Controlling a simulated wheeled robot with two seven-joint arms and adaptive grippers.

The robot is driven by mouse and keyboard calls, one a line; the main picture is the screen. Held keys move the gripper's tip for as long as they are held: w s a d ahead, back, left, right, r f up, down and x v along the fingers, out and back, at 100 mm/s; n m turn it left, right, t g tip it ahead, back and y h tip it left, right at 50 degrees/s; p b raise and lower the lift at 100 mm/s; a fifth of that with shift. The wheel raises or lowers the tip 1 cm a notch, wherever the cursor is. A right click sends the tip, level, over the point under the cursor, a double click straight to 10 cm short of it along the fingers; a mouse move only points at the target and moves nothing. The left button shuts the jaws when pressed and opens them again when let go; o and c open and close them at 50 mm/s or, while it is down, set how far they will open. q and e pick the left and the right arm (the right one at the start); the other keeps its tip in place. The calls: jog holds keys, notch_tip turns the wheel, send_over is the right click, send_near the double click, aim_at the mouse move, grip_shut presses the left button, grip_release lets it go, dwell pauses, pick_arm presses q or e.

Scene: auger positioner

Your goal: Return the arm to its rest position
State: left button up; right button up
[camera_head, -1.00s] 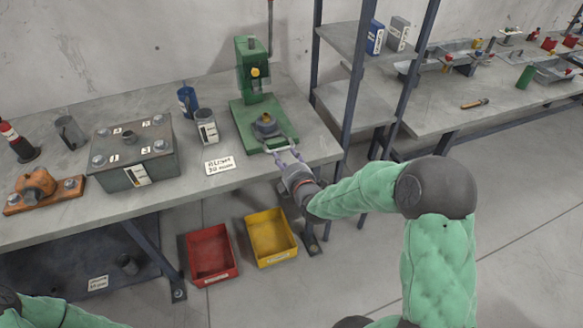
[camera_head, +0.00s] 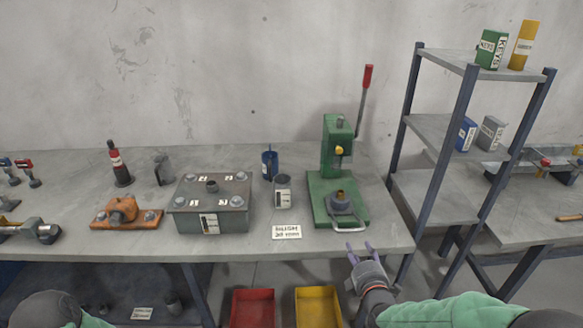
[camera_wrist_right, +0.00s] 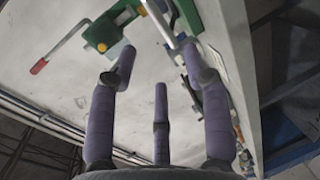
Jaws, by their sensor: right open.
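My right gripper (camera_head: 360,247) is open and empty at the front edge of the bench, just in front of the green press (camera_head: 334,150). Its spread fingers also show in the wrist view (camera_wrist_right: 159,62). My right arm comes in from the lower right. Of my left arm only a part shows at lower left; its gripper is out of view.
A grey box with bolts (camera_head: 212,222), an orange clamp block (camera_head: 124,209), a grey can (camera_head: 282,187) and a label card (camera_head: 286,232) are on the bench. Red (camera_head: 252,308) and yellow (camera_head: 318,306) bins stand below. A shelf rack (camera_head: 463,115) rises right of the press.

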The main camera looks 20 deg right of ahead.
jog(key=s+a+f+m+g+y, duration=0.2)
jog(key=a+f+m+g+y, duration=0.15)
jog(key=a+f, duration=0.45)
jog(key=s+a+f+m+g+y, duration=0.1)
jog(key=a+f+m+g+y, duration=0.25)
jog(key=f, duration=0.85)
jog(key=s+a+f+m+g, duration=0.7)
jog(key=s+a+f+m, duration=0.4)
jog(key=s, duration=0.5)
notch_tip(320, 180, down, 3)
jog(key=shift+s+a+g+y, duration=0.4)
jog(key=shift+a, duration=0.65)
